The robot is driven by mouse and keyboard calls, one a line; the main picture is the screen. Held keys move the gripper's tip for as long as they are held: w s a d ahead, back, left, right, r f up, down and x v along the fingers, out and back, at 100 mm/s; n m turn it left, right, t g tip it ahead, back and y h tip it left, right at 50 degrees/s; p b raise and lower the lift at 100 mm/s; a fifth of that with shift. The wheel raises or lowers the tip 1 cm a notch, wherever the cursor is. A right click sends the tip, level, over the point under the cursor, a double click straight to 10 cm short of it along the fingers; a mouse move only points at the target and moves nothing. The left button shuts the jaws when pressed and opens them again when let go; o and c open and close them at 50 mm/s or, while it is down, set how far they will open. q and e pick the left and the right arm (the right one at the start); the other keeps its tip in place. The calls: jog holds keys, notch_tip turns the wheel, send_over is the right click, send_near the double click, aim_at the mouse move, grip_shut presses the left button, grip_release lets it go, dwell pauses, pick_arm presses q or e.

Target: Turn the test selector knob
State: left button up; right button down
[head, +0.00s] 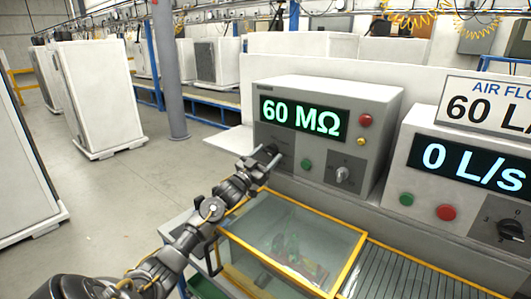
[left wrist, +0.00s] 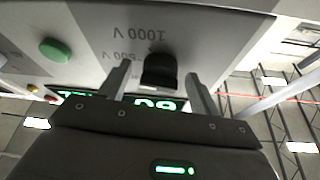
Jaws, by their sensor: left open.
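The grey tester (head: 325,130) with a green "60 MΩ" display stands on the bench. Its black selector knob (left wrist: 160,70) shows in the left wrist view, on a grey panel with "1000 V" and "500 V" printed by it, upside down in that view. My left gripper (head: 266,156) is at the tester's lower left front. In the left wrist view my left gripper (left wrist: 160,84) is open, with one finger on each side of the knob and a gap visible at both sides. In the head view the gripper largely hides this knob. My right gripper is not in view.
The tester also has a green button (head: 305,165), a red button (head: 365,120) and a second knob (head: 342,174). A "0 L/s" meter (head: 465,165) stands to the right. A yellow-edged clear-topped box (head: 290,240) lies below. Open floor is at the left.

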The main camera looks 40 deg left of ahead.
pick_arm(q)
jog(key=c, duration=0.8)
jog(key=shift+a+r, duration=0.1)
jog(key=shift+a, duration=0.2)
jog(key=shift+c, duration=0.9)
jog(key=shift+d, duration=0.25)
jog(key=shift+m+h+b, duration=0.4)
jog(key=shift+m+b, duration=0.1)
jog(key=shift+m, duration=0.1)
jog(key=m+h+b, duration=0.1)
jog(key=m+b, duration=0.1)
jog(key=m, duration=0.1)
jog(key=m+g+h+b, duration=0.1)
jog(key=m, duration=0.1)
jog(key=shift+a+h, duration=0.25)
jog(key=shift+h, duration=0.05)
jog(key=m+g+h+b, duration=0.1)
jog(key=m+b, duration=0.1)
jog(key=m, duration=0.2)
jog(key=shift+m, duration=0.3)
jog(key=shift+a+r+m+g+h+b, duration=0.15)
jog(key=shift+m+g+h+b, duration=0.35)
jog(key=shift+m, duration=0.7)
